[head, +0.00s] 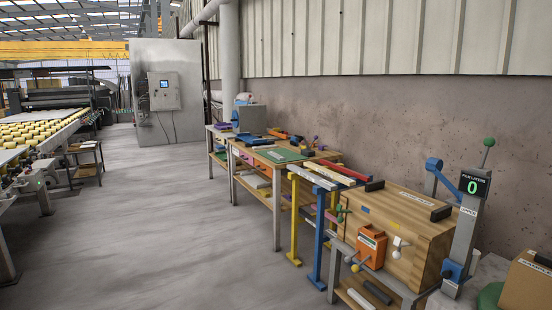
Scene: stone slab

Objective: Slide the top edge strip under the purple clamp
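Neither of my grippers shows in the head view. Several long strips lie side by side across the yellow and blue stands at the middle right: a pale strip (313,178), another whitish strip (331,171) and a red strip (350,173). I cannot tell which of them is the top edge strip. A small purple piece (222,127) lies on the far workbench; it is too small to tell whether it is a clamp. No strip is seen under a purple clamp.
A wooden crate (425,235) with black corner pieces and an orange box (371,245) on its front stands at right. A grey post (464,235) carries a display reading 0. Workbenches (262,183) line the wall. A roller conveyor (40,130) is at left; the floor between is clear.

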